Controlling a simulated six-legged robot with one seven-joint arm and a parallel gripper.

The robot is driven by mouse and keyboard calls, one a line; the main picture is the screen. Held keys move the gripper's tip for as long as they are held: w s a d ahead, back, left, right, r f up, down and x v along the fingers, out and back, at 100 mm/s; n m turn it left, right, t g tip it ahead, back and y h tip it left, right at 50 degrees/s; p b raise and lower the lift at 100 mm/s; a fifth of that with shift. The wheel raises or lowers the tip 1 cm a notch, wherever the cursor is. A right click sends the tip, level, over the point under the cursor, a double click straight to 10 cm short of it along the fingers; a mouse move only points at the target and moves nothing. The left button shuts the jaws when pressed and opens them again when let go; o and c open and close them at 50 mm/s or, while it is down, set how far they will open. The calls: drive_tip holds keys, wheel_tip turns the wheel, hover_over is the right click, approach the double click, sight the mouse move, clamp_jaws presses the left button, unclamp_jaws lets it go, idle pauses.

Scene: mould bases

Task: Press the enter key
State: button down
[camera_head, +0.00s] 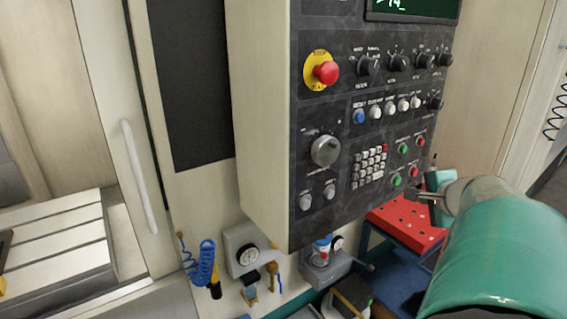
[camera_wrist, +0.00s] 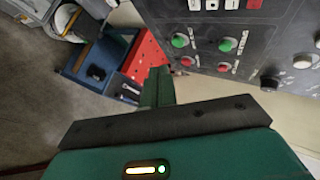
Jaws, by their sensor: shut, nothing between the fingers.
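The keypad (camera_head: 369,167) is a small block of pale keys with a red key at its upper right, low on the black control panel (camera_head: 330,220). Its key labels are too small to read, so I cannot tell which is the enter key. In the wrist view only a few keys (camera_wrist: 232,4) show at the top edge, one of them red. My gripper (camera_head: 420,194) is shut and empty, to the right of the keypad and near the panel's lower right edge. Its shut fingers also show in the wrist view (camera_wrist: 157,85), apart from the keys.
Green and red buttons (camera_head: 397,181) lie between the keypad and my gripper. A red emergency stop (camera_head: 326,72), knobs and a dial (camera_head: 325,150) also stand out from the panel. A red perforated tray (camera_head: 408,228) on a blue cart is below my gripper.

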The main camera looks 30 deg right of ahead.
sight(377, 175)
drive_tip(key=w+a, duration=0.1)
drive_tip(key=w, duration=0.7)
drive_tip(key=shift+w+a, duration=0.15)
drive_tip(key=shift+w, duration=0.2)
drive_tip(key=shift+w, duration=0.1)
idle(2.0)
drive_tip(key=shift+w, duration=0.3)
drive_tip(key=shift+w+a, duration=0.1)
drive_tip(key=shift+w, duration=0.3)
idle(0.6)
drive_tip(key=shift+s, duration=0.8)
